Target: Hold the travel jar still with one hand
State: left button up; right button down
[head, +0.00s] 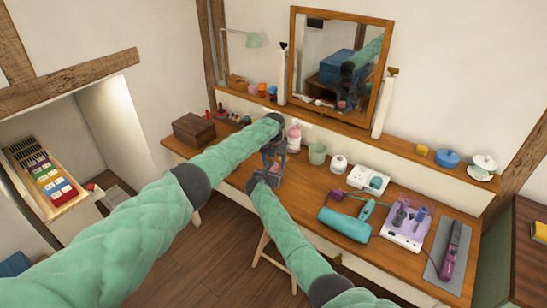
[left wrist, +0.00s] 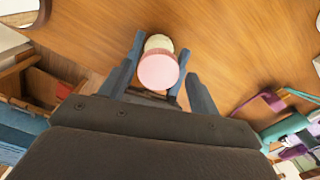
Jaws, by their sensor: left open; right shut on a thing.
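The travel jar, with a round pink lid (left wrist: 158,72) and a pale cream body (left wrist: 159,42), shows in the left wrist view. My left gripper (head: 272,150) is over it, its blue fingers open on either side of the lid. Whether they touch it I cannot tell. My right gripper (head: 271,174) comes in low from the front and is shut on the jar near the table's front edge. In the head view the jar is small and mostly hidden by the grippers.
On the wooden dressing table (head: 300,190) stand a pink-white pump bottle (head: 294,138), a green cup (head: 317,153) and a white jar (head: 338,163) behind my grippers. A wooden box (head: 194,130) is at left.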

pick_arm(q)
jog(key=shift+f, duration=0.3)
jog(key=c, duration=1)
jog(key=n, duration=0.5)
jog(key=shift+d, duration=0.1)
jog(key=n, duration=0.5)
jog(key=shift+w+r, duration=0.1)
jog(key=o, duration=1.1)
